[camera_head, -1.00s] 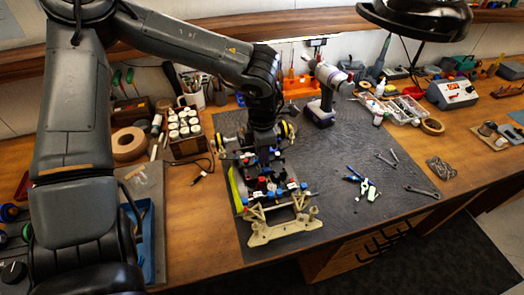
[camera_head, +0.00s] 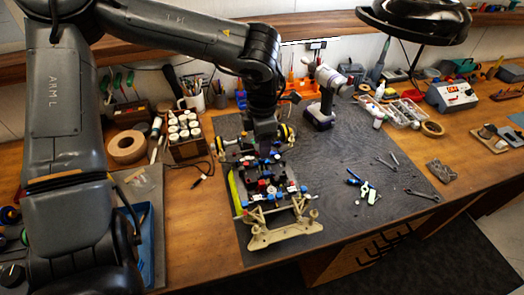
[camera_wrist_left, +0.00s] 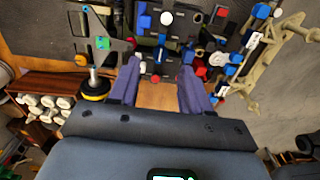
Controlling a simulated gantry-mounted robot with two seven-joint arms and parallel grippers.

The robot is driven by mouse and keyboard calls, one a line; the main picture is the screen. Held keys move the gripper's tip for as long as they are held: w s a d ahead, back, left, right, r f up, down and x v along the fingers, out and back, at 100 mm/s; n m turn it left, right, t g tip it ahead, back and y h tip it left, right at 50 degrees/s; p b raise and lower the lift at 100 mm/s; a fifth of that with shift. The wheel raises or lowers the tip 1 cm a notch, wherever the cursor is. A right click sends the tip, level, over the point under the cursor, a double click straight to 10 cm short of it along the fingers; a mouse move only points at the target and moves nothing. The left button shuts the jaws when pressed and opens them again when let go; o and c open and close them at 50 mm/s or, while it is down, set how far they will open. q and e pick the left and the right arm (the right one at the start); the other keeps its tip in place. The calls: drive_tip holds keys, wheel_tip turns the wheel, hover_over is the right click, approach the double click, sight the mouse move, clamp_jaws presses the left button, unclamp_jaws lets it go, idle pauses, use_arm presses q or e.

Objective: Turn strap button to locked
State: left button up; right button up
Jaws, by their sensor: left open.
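The RC car chassis (camera_head: 284,236) lies on the dark mat, its pale frame end toward the front edge. Several small red, blue and white knobs sit on its black deck. My left gripper (camera_head: 265,152) is over the rear part of the car, pointing down. In the left wrist view its two purple fingers (camera_wrist_left: 160,82) are apart, with nothing held between them. The right gripper is out of view.
A cordless drill (camera_head: 324,98) stands behind and right of the car. A rack of white jars (camera_head: 184,134) and a tape roll (camera_head: 126,147) are to the left.

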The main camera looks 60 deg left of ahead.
use_arm(q)
wheel_tip(320, 180, up, 6)
drive_tip(key=shift+f, duration=0.1)
idle(0.6)
